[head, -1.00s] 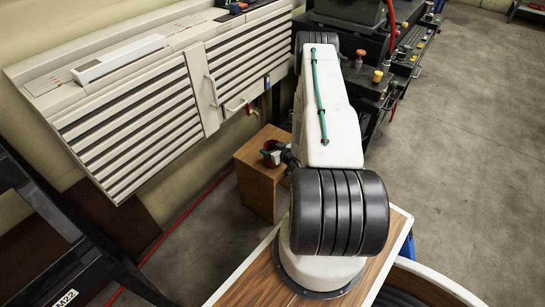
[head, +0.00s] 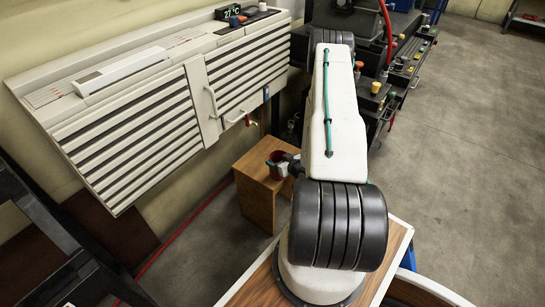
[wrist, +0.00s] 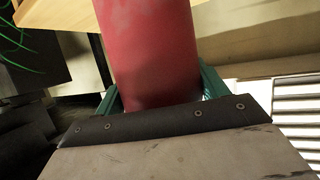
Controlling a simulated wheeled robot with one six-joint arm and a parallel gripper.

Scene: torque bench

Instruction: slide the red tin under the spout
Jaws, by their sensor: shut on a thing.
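The red tin (head: 275,158) stands on top of a wooden box and looks upright. My gripper (head: 284,166) is shut on it from the right, partly hidden by my arm. In the wrist view the red tin (wrist: 150,50) sits between the two teal fingers of my gripper (wrist: 158,88). A small brass tap with a red handle, which looks like the spout (head: 249,121), is below the white slatted cabinet. In the head picture the tin is below and right of this tap. I cannot tell whether it is directly under it.
The wooden box (head: 257,194) stands on the floor near the wall. The white slatted cabinet (head: 140,105) hangs above and to the left. A dark machine with coloured knobs (head: 385,90) is behind my arm. A red hose (head: 185,226) runs along the floor. Open floor lies at right.

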